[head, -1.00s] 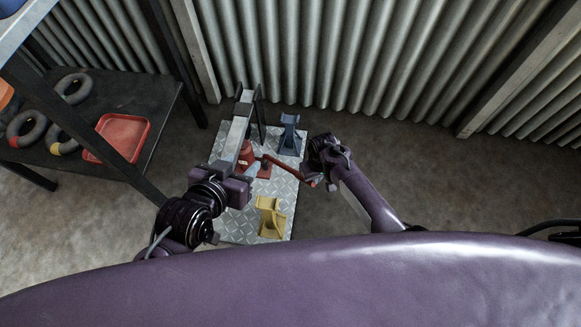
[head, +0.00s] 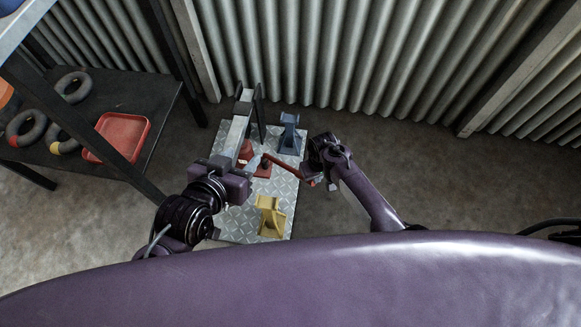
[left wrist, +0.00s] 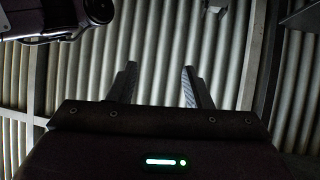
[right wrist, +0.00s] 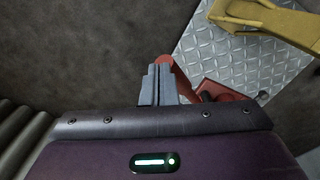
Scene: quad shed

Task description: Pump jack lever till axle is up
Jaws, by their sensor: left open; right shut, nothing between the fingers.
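A red jack (head: 246,150) stands on a diamond-plate sheet (head: 237,226), partly hidden by my left arm. Its red lever (head: 285,164) slopes toward the right; its end also shows in the right wrist view (right wrist: 165,60). My right gripper (right wrist: 158,68) is shut and empty, with its tips at the lever's end, seemingly against or just above it; contact is unclear. A long grey beam (head: 235,130), perhaps the axle, runs above the plate near the jack; its height is hard to judge. My left gripper (left wrist: 159,72) is open and empty, facing the corrugated wall.
A yellow stand (head: 269,216) is at the plate's near side and a blue stand (head: 289,134) at its far right. A dark shelf (head: 150,99) with rings and a red tray (head: 121,137) is at left. Corrugated wall (head: 350,60) closes the back. Floor at right is clear.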

